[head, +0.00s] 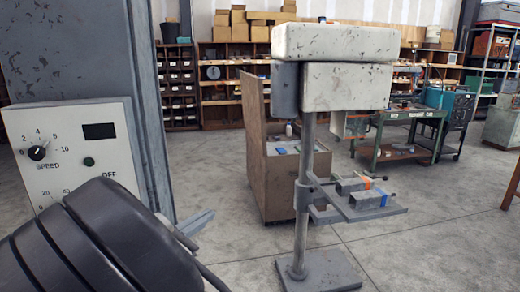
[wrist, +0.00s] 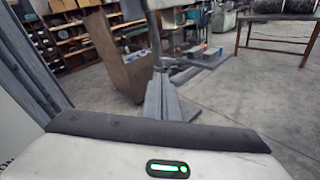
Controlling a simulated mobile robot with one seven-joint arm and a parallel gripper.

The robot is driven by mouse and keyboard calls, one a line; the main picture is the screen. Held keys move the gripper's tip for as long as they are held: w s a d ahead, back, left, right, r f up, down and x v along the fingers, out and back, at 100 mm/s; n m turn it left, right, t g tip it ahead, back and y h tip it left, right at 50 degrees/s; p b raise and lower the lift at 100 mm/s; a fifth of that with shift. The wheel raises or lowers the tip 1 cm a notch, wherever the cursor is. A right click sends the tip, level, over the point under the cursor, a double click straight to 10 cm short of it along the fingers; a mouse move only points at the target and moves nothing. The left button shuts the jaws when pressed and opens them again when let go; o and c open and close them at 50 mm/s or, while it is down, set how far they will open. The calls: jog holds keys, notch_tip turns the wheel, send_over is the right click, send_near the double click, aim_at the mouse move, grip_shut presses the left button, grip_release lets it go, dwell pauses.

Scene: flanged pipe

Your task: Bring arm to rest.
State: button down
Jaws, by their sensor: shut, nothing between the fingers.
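My gripper (head: 197,222) shows in the head view as a grey-blue tip just past my dark, rounded arm link at the lower left, which hides most of it. In the wrist view my gripper (wrist: 163,82) points away from the camera, beyond a dark pad and a white housing with a lit green light. Its fingers are together, with nothing held between them. It appears to touch nothing.
A control panel (head: 75,150) on a grey column (head: 95,60) stands close at the left. A drill press (head: 335,88) with a work table (head: 355,212) stands ahead, before a wooden cabinet (head: 252,150). A green cart (head: 400,150) is farther right. Concrete floor (head: 440,245) is open at lower right.

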jog(key=s+d+m+g, duration=0.3)
jog(key=d+m, duration=0.1)
jog(key=d, duration=0.4)
jog(key=s+d+m+g, duration=0.2)
jog(key=d+m+g, duration=0.2)
jog(key=d, duration=0.4)
jog(key=s+d+m+g, duration=0.3)
jog(key=d+m, duration=0.2)
jog(key=d, duration=0.3)
jog(key=s+d+r+m+y, duration=0.1)
jog(key=s+m+y, duration=0.1)
jog(key=s+m, duration=0.2)
jog(key=s+d+r+m+y+p, duration=0.1)
jog(key=s+d+r+m+y, duration=0.1)
jog(key=s+m, duration=0.3)
jog(key=s+d+r+m+y, duration=0.1)
jog(key=s+r+m+y, duration=0.1)
jog(key=s+m, duration=0.3)
jog(key=s+y, duration=0.1)
jog(key=s, duration=0.2)
jog(key=shift+d+r+t+y+p, duration=0.15)
jog(key=shift+t+y+p, duration=0.15)
jog(key=shift+t, duration=0.1)
